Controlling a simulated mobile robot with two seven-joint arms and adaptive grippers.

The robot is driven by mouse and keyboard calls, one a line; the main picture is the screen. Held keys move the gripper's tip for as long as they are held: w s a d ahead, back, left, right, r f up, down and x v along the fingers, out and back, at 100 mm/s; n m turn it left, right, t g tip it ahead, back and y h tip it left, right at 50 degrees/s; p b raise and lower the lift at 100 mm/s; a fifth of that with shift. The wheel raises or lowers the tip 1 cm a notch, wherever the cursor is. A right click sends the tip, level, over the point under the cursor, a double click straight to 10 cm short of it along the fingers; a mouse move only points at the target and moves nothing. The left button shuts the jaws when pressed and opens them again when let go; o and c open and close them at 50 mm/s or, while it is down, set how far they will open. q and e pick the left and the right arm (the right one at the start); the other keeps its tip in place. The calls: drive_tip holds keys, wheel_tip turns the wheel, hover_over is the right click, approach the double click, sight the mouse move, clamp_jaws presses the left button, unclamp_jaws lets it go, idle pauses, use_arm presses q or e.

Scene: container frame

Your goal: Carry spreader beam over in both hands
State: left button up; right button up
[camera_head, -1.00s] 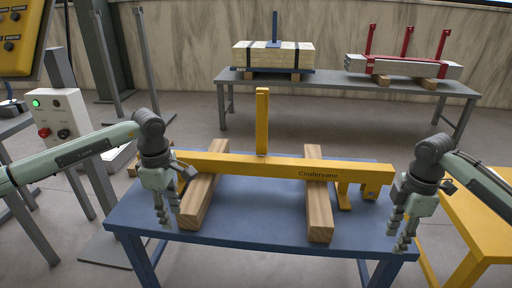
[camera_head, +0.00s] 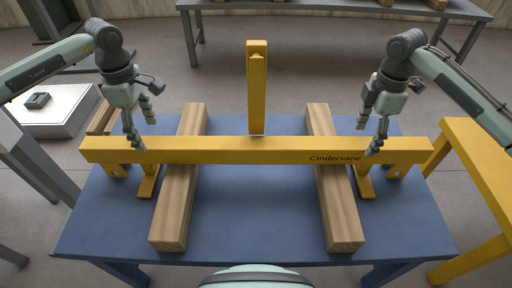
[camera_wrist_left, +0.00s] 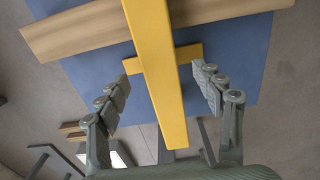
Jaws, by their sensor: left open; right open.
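The yellow spreader beam (camera_head: 225,150), lettered "Cindervane", lies level across two wooden blocks on the blue table (camera_head: 258,225). A yellow upright (camera_head: 257,90) rises from its middle. My left gripper (camera_head: 142,131) is open above the beam's left part. In the left wrist view the beam (camera_wrist_left: 160,65) runs between the spread fingers of my left gripper (camera_wrist_left: 165,82), with no visible contact. My right gripper (camera_head: 368,137) is open over the beam's right part, just right of the lettering. Whether its fingers touch the beam cannot be told.
The left wooden block (camera_head: 175,210) and right wooden block (camera_head: 340,210) support the beam. A yellow table (camera_head: 480,170) stands close at the right. A grey table (camera_head: 335,6) is at the back. A white box (camera_head: 50,110) is at the left.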

sight(150, 142)
use_arm(q)
drive_tip(key=shift+w, duration=0.1)
use_arm(e)
drive_tip(key=shift+w, duration=0.1)
drive_tip(key=shift+f, duration=0.1)
use_arm(q)
drive_tip(key=shift+f, duration=0.45)
use_arm(e)
drive_tip(key=shift+f, duration=0.35)
use_arm(q)
drive_tip(key=shift+f, duration=3.4)
use_arm(e)
drive_tip(key=shift+f, duration=3.45)
use_arm(q)
drive_tip(key=shift+c, duration=0.6)
use_arm(e)
drive_tip(key=shift+c, duration=0.6)
use_arm(q)
clamp_jaws()
use_arm(e)
clamp_jaws()
